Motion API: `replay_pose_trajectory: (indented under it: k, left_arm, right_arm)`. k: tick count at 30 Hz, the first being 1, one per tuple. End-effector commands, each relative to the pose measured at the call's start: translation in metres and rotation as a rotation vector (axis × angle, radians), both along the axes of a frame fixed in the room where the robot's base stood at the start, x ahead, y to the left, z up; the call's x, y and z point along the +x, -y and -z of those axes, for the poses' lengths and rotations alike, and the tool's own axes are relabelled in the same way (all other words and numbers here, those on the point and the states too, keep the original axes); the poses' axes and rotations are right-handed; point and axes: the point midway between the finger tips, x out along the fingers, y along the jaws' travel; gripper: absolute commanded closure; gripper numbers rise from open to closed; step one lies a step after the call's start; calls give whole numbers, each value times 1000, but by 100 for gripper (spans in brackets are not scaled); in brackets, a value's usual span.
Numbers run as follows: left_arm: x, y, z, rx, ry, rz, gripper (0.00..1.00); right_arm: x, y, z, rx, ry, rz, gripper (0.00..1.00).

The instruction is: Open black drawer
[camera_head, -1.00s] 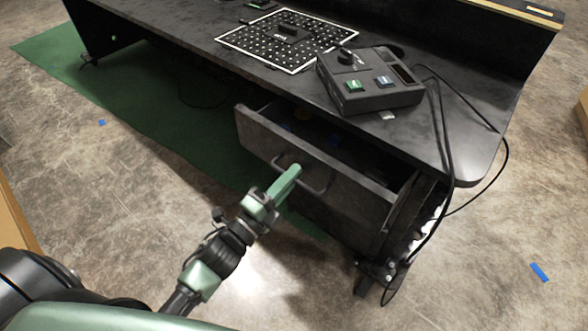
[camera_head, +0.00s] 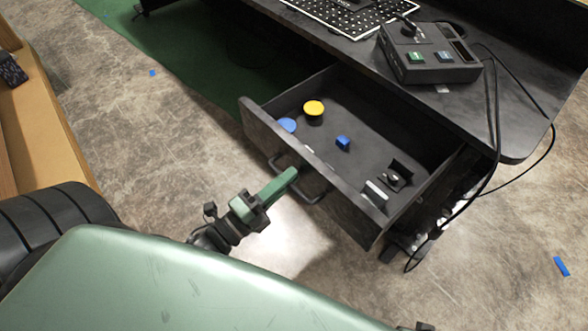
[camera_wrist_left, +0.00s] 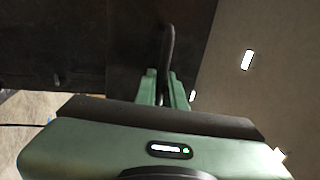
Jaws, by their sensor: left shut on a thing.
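The black drawer (camera_head: 345,203) under the dark table stands well open, its inside in view. Its black bar handle (camera_head: 316,194) is on the front panel. My left gripper (camera_head: 292,173) is at the handle, its green fingers shut on it. In the left wrist view the gripper fingers (camera_wrist_left: 162,92) close around the handle (camera_wrist_left: 167,50), in front of the dark drawer front. The part of the handle between the fingers is hidden. My right gripper is not in view.
In the drawer lie a yellow-topped button (camera_head: 314,108), a blue disc (camera_head: 287,125), a blue block (camera_head: 343,142) and small black parts (camera_head: 395,176). A console box (camera_head: 430,62) with cables stands on the table (camera_head: 510,130). A cardboard box (camera_head: 35,120) is at the left.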

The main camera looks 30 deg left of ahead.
Motion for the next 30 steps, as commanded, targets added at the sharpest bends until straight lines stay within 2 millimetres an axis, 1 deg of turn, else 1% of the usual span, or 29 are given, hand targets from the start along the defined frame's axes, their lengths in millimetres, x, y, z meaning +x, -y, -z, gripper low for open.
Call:
replay_pose_trajectory:
  k: [11, 12, 13, 23, 26, 30]
  left_arm:
    - [-2, -1, 1, 1, -2, 0, 100]
    - [-2, -1, 1, 1, -2, 0, 86]
    - [-2, -1, 1, 1, -2, 0, 80]
    - [-3, -1, 1, 0, -1, 0, 80]
    - [-10, -4, 3, 0, -4, -1, 80]
    - [-32, -12, 8, 0, -5, -2, 80]
  right_arm:
    - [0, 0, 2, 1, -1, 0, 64]
    - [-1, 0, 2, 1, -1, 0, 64]
    - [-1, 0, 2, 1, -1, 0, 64]
    - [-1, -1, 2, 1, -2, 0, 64]
    - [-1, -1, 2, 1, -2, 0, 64]
    - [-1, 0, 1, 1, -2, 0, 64]
